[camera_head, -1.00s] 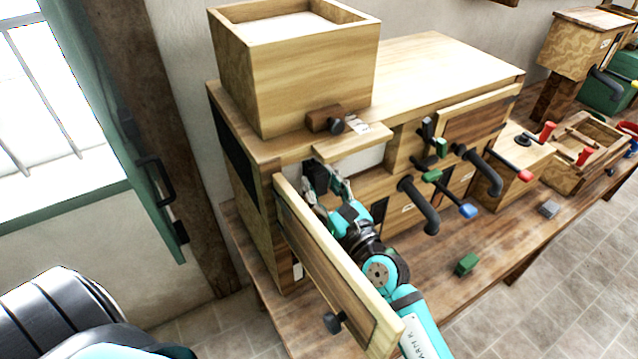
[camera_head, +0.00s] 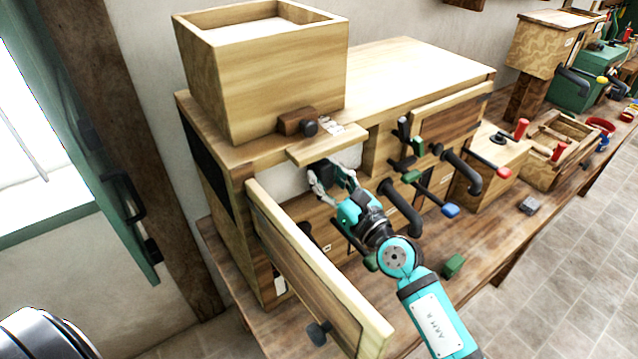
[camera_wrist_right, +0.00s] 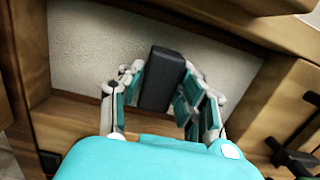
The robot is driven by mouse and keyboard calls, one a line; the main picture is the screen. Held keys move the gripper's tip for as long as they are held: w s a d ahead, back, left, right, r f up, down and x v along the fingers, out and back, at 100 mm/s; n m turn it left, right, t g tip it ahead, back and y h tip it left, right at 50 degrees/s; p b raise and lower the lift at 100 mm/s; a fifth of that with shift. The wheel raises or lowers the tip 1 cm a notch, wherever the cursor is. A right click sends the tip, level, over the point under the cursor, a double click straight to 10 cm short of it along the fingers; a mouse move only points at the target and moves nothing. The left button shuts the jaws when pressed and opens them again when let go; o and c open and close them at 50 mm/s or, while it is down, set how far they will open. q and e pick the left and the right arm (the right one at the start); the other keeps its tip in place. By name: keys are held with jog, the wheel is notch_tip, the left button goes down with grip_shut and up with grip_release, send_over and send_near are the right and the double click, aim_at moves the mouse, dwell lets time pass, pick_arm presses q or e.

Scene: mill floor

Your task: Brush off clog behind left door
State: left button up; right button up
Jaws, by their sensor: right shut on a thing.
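The left door (camera_head: 318,270) of the wooden cabinet stands swung open toward me, with a dark knob (camera_head: 319,333) low on it. Behind it is an open compartment with a pale, speckled back surface (camera_head: 285,181), also seen in the wrist view (camera_wrist_right: 90,50). I cannot make out a separate clog on it. My right gripper (camera_head: 332,175) reaches into this compartment from the right of the door. In the wrist view the right gripper (camera_wrist_right: 163,85) is shut on a dark block (camera_wrist_right: 162,78), probably the brush's handle; no bristles show. My left gripper is out of view.
An open-topped wooden hopper (camera_head: 265,75) sits on the cabinet. Black pipes (camera_head: 402,207) and a blue-tipped lever (camera_head: 450,210) stick out right of my arm. A green block (camera_head: 453,265) lies on the bench (camera_head: 490,250). A green shutter (camera_head: 95,150) hangs at left.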

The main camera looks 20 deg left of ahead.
jog(key=shift+w+d+b, duration=1.7)
jog(key=shift+w+b, duration=0.8)
jog(key=shift+w, duration=0.45)
jog(key=s+a+p, duration=0.2)
jog(key=s+p, duration=0.2)
jog(key=p, duration=0.1)
jog(key=shift+s+a+r, duration=0.2)
jog(key=shift+s+a, duration=0.15)
jog(key=shift+a, duration=0.05)
jog(key=shift+s+a+f+p, duration=0.15)
jog(key=shift+s+a+p, duration=0.35)
jog(key=shift+s+p, duration=0.3)
jog(key=s, duration=0.1)
jog(key=s+a+p, duration=0.1)
jog(key=s+p, duration=0.1)
jog(key=shift+a, duration=0.3)
jog(key=shift+s+a+p, duration=0.3)
jog(key=shift+s+p, duration=0.15)
jog(key=shift+p, duration=0.05)
jog(key=shift+s+a+p, duration=0.4)
jog(key=shift+s, duration=0.3)
jog(key=shift+s+a, duration=0.15)
jog(key=shift+s, duration=0.15)
